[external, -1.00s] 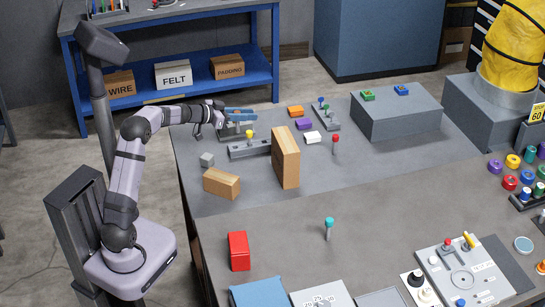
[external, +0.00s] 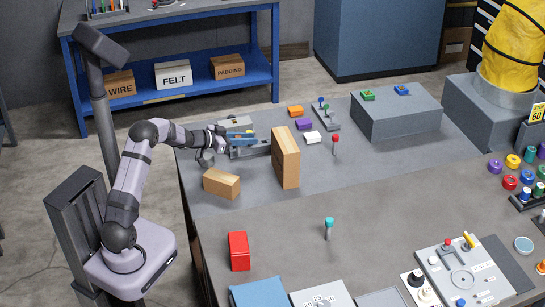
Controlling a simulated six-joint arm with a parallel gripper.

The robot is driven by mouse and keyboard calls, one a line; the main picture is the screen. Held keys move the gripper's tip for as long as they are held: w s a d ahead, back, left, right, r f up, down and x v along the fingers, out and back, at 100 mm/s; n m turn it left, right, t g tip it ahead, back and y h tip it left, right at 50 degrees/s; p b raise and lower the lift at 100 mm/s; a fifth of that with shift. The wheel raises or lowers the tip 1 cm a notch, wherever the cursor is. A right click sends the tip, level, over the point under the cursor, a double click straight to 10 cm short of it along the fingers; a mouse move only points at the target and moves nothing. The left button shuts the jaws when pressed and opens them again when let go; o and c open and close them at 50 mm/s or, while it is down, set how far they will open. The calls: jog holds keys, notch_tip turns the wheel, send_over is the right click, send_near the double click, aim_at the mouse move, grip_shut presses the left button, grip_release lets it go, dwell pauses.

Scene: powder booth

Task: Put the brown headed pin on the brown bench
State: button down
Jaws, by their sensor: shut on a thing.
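My gripper (external: 240,136), with blue fingers, is at the grey slotted block (external: 262,150) near the back left of the worktop. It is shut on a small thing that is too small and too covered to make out. A yellow pin head (external: 250,132) shows at the fingertips; I cannot tell whether its pin is the held thing. I see no clearly brown pin head. The brownish-grey bench (external: 380,225) fills the front of the worktop. A red-headed pin (external: 336,142) stands upright at the back, and a teal-headed pin (external: 329,226) stands on the front bench.
A tall wooden block (external: 286,158) stands right of my gripper, and a low wooden block (external: 221,184) lies in front of it. A red box (external: 239,250) is at the bench's left edge. A grey raised box (external: 396,117) stands at the back.

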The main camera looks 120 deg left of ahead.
jog(key=shift+f, duration=1.85)
jog(key=shift+f, duration=0.15)
jog(key=c, duration=1.6)
grip_release()
jog(key=v, duration=0.3)
jog(key=b+v, duration=0.1)
jog(key=v, duration=0.1)
jog(key=shift+s+d+r, duration=0.1)
jog(key=shift+r, duration=0.25)
notch_tip(320, 180, up, 7)
jog(key=shift+f, duration=0.2)
